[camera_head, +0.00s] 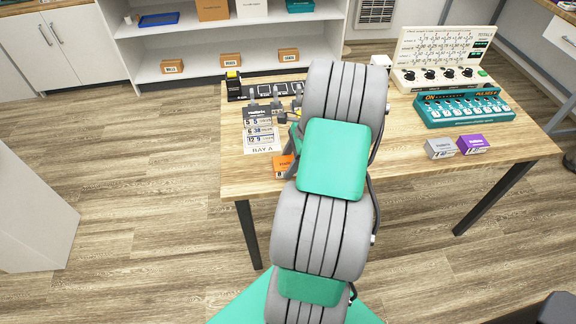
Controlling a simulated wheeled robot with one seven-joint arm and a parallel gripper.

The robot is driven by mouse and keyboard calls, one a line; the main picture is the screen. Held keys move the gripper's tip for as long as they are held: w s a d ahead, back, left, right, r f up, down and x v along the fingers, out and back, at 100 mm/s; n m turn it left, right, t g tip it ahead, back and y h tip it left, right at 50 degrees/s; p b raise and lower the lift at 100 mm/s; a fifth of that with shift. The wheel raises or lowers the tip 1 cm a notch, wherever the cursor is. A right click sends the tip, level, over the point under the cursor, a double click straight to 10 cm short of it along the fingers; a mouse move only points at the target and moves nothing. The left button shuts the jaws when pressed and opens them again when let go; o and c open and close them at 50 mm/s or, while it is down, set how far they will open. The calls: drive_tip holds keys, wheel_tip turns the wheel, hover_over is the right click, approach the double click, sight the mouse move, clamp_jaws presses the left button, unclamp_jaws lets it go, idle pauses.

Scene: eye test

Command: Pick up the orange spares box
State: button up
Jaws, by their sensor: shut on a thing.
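The orange spares box (284,166) shows near the front left edge of the wooden table, just left of my arm. My arm hides its right part. My gripper (290,152) is mostly hidden behind my arm, with only dark parts showing right above the orange box. It is shut on the orange box. I cannot tell whether the box touches the table or is held a little above it.
Grey (440,149) and purple (473,144) boxes lie on the right of the table (410,180), before a teal switch panel (462,108). The table's front middle is clear.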

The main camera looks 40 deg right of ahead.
drive_tip(key=c, duration=0.9)
drive_tip(key=shift+o, duration=0.2)
drive_tip(key=shift+b, duration=0.4)
